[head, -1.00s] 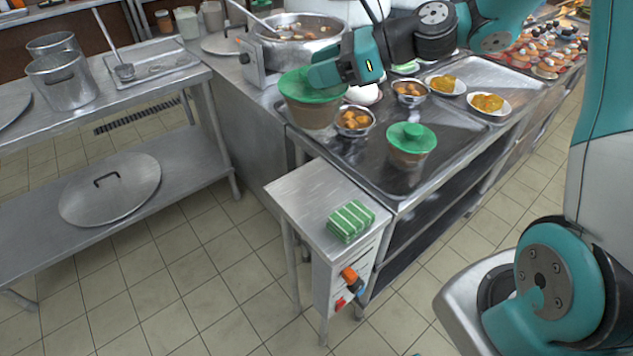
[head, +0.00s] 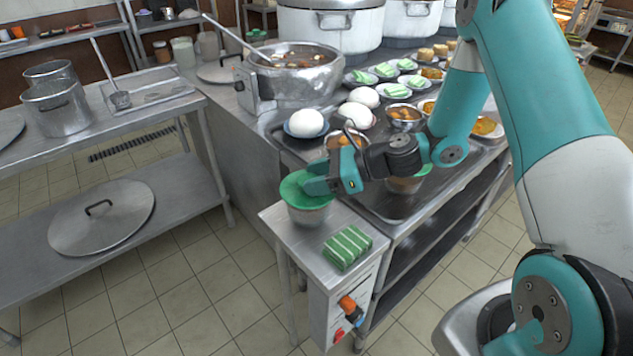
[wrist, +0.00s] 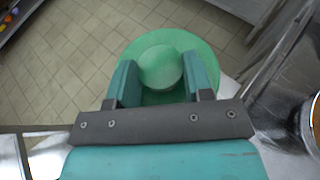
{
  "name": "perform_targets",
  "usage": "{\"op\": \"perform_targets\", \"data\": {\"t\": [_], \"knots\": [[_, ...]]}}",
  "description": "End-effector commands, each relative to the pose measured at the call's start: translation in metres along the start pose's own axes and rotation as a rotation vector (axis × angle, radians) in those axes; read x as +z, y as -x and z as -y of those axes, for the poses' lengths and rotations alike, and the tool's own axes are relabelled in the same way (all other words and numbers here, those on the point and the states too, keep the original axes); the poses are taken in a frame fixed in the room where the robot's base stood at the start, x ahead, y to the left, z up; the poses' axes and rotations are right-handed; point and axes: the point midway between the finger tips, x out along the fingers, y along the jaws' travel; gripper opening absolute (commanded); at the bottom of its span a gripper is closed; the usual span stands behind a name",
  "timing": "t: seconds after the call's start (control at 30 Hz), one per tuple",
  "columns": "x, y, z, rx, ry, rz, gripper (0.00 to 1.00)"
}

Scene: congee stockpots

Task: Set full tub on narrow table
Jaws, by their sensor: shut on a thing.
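My gripper (head: 312,184) is shut on the lid's knob from the right side. In the wrist view the green lid (wrist: 133,62) shows with its round knob between the two fingers of my gripper (wrist: 160,75). A second green-lidded tub (head: 404,185) stands on the metal counter, partly hidden behind my arm.
A green striped folded cloth (head: 347,247) lies on the narrow table in front of the tub. White eggs or buns (head: 306,122), bowls and a large pot (head: 298,75) crowd the counter behind. Orange and red knobs (head: 347,303) stick out of the table's front.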

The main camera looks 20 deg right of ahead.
Motion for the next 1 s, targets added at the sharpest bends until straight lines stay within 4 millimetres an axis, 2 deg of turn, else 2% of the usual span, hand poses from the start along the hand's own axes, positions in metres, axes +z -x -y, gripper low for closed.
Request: {"op": "perform_targets", "data": {"t": [0.1, 0.47, 0.5, 0.6, 0.9, 1.0], "knots": [[-0.009, -0.004, 0.000, 0.000, 0.000, 0.003, 0.00], [-0.012, -0.005, 0.000, 0.000, 0.001, 0.003, 0.00], [-0.012, -0.005, 0.000, 0.000, 0.001, 0.001, 0.54], [-0.012, -0.005, 0.000, 0.000, 0.001, 0.001, 0.72], [-0.009, -0.004, 0.000, 0.000, 0.001, 0.001, 0.72], [-0.010, 0.006, 0.001, -0.003, 0.000, 0.001, 0.72]]}}
